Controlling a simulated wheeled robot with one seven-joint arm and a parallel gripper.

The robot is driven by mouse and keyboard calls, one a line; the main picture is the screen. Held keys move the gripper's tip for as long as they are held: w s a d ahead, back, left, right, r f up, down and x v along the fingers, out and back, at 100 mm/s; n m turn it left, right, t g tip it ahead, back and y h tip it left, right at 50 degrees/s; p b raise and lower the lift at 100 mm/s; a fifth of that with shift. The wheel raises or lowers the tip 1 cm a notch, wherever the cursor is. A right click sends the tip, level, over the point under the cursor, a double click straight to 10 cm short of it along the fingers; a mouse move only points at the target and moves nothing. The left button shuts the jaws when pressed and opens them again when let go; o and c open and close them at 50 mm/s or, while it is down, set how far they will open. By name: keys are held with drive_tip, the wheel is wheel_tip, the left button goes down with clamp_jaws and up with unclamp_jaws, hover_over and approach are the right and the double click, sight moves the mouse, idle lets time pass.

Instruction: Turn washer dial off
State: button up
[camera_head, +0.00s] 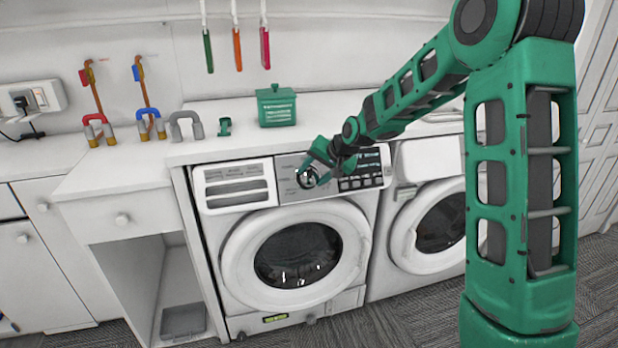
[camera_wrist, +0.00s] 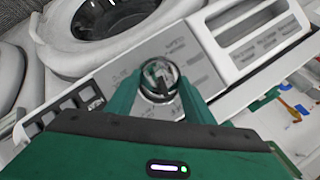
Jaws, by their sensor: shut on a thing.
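The washer (camera_head: 228,262) is white with a round front door (camera_head: 297,255) and a grey control panel along its top front. Its dial (camera_head: 306,178) is round and dark with a bright rim, near the middle of the panel. In the wrist view the dial (camera_wrist: 159,79) sits between the two green fingers of my gripper (camera_wrist: 157,88). My gripper (camera_head: 318,172) is shut on the dial, reaching it from the upper right in the head view.
A second white machine (camera_head: 408,262) stands right of the washer. The counter above holds a green lidded box (camera_head: 276,105) and a grey arch-shaped object (camera_head: 187,126). Coloured tools hang on the wall. A white drawer unit (camera_head: 118,217) is at left.

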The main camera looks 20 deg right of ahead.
drive_tip(key=shift+w+d+r+n+h, duration=0.1)
drive_tip(key=shift+w+n+h, duration=0.05)
drive_tip(key=shift+n+h, duration=0.55)
drive_tip(key=o, duration=1)
drive_tip(key=shift+o, duration=0.2)
drive_tip(key=v, duration=1)
drive_tip(key=shift+r, duration=0.3)
drive_tip(key=shift+d, duration=0.1)
